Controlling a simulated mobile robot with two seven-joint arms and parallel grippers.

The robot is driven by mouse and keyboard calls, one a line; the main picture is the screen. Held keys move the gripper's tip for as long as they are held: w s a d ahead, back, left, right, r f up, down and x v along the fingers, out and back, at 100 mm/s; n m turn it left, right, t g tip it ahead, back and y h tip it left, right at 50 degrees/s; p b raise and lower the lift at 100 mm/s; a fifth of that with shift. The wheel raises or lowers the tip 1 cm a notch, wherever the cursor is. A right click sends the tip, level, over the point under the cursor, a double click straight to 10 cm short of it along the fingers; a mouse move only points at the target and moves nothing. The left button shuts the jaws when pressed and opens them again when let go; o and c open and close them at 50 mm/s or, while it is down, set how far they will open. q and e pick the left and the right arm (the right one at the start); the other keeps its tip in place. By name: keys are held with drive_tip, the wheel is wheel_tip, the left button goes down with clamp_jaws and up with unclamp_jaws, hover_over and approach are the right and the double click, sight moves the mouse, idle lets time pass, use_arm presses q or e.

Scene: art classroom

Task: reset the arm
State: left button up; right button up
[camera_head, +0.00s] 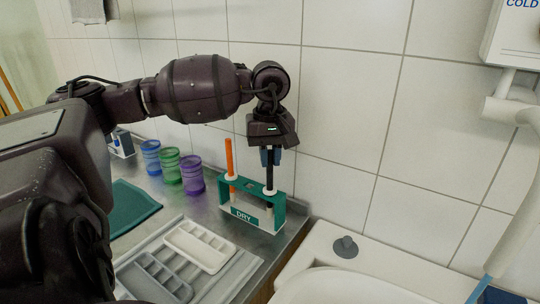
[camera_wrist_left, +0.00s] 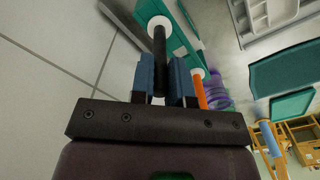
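My left gripper (camera_head: 270,157) points down over the drying rack, with its arm reaching in from the left. Its blue fingers (camera_wrist_left: 164,80) are close together on both sides of a black stick (camera_head: 269,176), and look shut on its upper part. The black stick (camera_wrist_left: 159,45) stands upright in a white-ringed hole of the green rack marked DRY (camera_head: 226,205). An orange stick (camera_head: 229,157) stands in the rack's other hole, to the left; it also shows beside the fingers in the left wrist view (camera_wrist_left: 199,90). My right gripper is not in view.
Blue (camera_head: 151,157), green (camera_head: 170,165) and purple (camera_head: 193,176) cups stand left of the rack. Pale trays (camera_head: 200,247) lie in front of it. A teal mat (camera_head: 132,207) lies further left. The tiled wall (camera_head: 345,120) is close behind; a white basin (camera_head: 350,287) is at right.

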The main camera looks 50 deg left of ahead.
use_arm(q)
drive_tip(key=o, duration=0.5)
drive_tip(key=shift+o, duration=0.6)
drive_tip(key=o, duration=0.5)
drive_tip(key=shift+c, duration=0.2)
drive_tip(key=shift+r, duration=4)
